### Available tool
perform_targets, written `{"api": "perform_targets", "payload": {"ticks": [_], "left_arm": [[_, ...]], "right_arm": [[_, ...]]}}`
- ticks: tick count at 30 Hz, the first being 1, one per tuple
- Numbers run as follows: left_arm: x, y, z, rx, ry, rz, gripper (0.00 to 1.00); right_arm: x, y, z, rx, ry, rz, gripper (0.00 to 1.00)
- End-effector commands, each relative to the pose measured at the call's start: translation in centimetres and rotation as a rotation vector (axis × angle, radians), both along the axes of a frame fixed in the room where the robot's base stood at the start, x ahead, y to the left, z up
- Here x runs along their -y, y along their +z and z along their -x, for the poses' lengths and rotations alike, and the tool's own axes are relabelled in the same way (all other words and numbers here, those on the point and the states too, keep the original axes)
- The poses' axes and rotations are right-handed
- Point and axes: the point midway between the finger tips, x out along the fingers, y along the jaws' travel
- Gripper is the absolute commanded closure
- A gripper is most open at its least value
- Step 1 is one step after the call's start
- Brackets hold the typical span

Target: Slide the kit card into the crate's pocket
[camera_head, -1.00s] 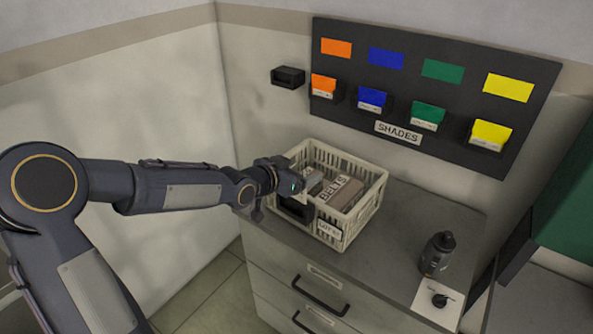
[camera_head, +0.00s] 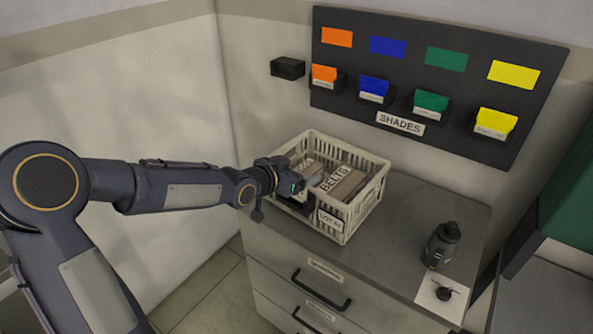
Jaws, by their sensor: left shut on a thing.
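The cream slatted crate (camera_head: 372,195) stands on the grey cabinet top, with boxes inside, one marked BELTS (camera_head: 340,183). A dark pocket (camera_head: 296,204) is on the crate's near left side, beside a white label (camera_head: 331,221). My left gripper (camera_head: 298,186) is at the crate's near left rim, right above the pocket. It is shut on the kit card, which its fingers and the pocket hide almost wholly. I cannot tell how deep the card sits. My right gripper is out of view.
A SHADES board (camera_head: 400,123) with coloured cards in holders hangs behind. A small black box (camera_head: 288,68) is on the wall.

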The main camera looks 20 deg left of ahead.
Motion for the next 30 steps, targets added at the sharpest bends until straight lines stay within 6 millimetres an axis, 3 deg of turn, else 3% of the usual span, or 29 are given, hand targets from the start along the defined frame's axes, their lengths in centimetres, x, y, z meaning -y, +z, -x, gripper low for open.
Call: {"api": "perform_targets", "payload": {"ticks": [17,30], "left_arm": [[0.0,-2.2,0.0,0.0,0.0,0.0,0.41],[0.0,-2.3,0.0,0.0,0.0,0.0,0.41]], "right_arm": [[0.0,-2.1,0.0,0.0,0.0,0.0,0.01],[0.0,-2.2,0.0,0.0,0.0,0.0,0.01]]}}
